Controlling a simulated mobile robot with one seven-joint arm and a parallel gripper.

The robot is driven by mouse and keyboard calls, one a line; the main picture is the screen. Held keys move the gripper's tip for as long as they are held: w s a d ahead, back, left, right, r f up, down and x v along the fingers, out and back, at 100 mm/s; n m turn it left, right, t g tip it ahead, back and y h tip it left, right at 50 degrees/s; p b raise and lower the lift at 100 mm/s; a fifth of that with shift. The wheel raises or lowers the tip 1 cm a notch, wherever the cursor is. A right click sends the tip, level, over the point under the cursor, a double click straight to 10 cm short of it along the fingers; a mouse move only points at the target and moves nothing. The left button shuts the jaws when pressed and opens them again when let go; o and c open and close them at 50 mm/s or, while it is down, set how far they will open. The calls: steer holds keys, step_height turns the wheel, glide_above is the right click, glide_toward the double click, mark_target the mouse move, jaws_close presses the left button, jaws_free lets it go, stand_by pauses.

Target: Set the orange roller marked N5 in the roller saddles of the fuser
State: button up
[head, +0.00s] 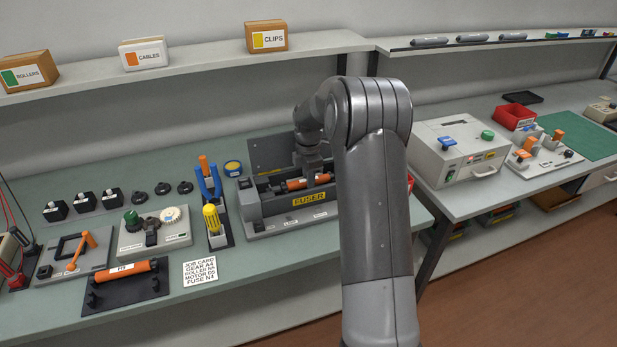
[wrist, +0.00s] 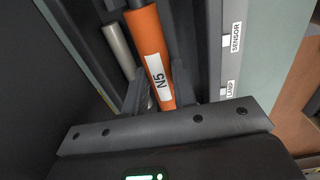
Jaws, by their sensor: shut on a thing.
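The fuser (head: 309,199) is a grey open tray with a yellow FUSER label and a raised dark lid behind it. The orange roller (head: 294,184) lies level inside it, between its walls. In the wrist view its white label on the roller (wrist: 147,40) reads N5. My gripper (head: 314,176) is over the fuser, pointing down, and is shut on this roller. In the wrist view a pale grey cylinder (wrist: 118,46) lies beside the roller. The saddles are hidden, so I cannot tell whether the roller's ends touch them. My arm covers the fuser's right end.
Another orange roller (head: 125,267) lies on a black stand at the front left, next to the job card (head: 200,272). A tool stand with blue pliers (head: 209,182) and a yellow screwdriver (head: 212,218) is close left of the fuser. A second table with a grey machine (head: 462,152) is at right.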

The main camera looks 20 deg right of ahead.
steer(key=shift+f, duration=0.2)
steer(key=o, duration=1.1)
step_height(320, 180, up, 11)
steer(key=shift+f, duration=0.1)
